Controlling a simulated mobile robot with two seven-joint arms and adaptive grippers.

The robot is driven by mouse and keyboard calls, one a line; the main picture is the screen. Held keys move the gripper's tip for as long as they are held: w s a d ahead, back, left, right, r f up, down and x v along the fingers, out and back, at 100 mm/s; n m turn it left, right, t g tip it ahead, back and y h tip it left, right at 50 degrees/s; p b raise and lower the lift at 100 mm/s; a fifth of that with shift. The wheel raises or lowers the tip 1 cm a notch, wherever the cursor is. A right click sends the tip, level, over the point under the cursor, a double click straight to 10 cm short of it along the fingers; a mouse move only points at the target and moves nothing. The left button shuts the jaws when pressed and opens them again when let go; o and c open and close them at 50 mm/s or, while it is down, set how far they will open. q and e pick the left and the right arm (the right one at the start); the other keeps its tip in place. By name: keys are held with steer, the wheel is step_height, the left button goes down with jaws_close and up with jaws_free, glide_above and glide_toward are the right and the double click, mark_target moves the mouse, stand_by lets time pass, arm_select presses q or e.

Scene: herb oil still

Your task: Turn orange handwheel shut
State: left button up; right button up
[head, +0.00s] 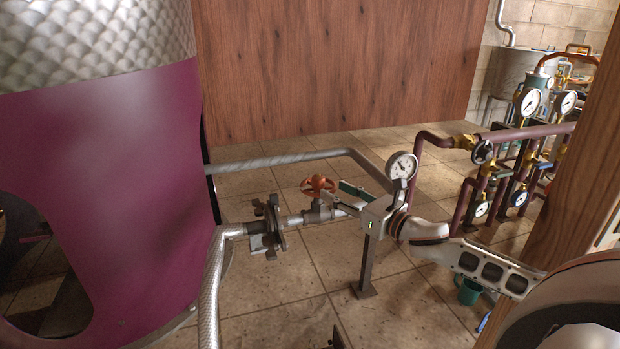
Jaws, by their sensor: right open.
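The orange handwheel (319,185) sits on top of a valve on the metal pipe, near the middle of the head view. Its orange spokes and rim show clearly. My right gripper (346,199) comes in from the right, with its fingers spread and pointing left at the valve. The fingertips look close to the handwheel's right side, with nothing seen between them. I cannot tell whether they touch the wheel or the valve. My left gripper is not seen.
A large purple vessel (130,190) fills the left. A dark clamp-like fitting (268,228) is on the pipe left of the valve. A pressure gauge (401,166) shows just beyond my right gripper. Purple pipes with gauges (528,102) stand right. A wooden post (580,165) blocks the far right.

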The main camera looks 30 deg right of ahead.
mark_target(323, 182)
steer(key=shift+w+r, duration=0.25)
steer(key=shift+r, duration=0.15)
steer(key=shift+w, duration=0.65)
steer(key=shift+w+a+f+p, duration=0.1)
steer(key=shift+w+a+p, duration=0.2)
steer(key=shift+w, duration=0.7)
steer(key=shift+w+a+r+p, duration=0.15)
steer(key=shift+w+p, duration=0.1)
steer(key=shift+w, duration=0.75)
steer(key=shift+w+a+f+p, duration=0.15)
steer(key=shift+w+a+p, duration=0.15)
steer(key=shift+w, duration=0.7)
steer(key=shift+d, duration=0.1)
steer(key=c, duration=1.1)
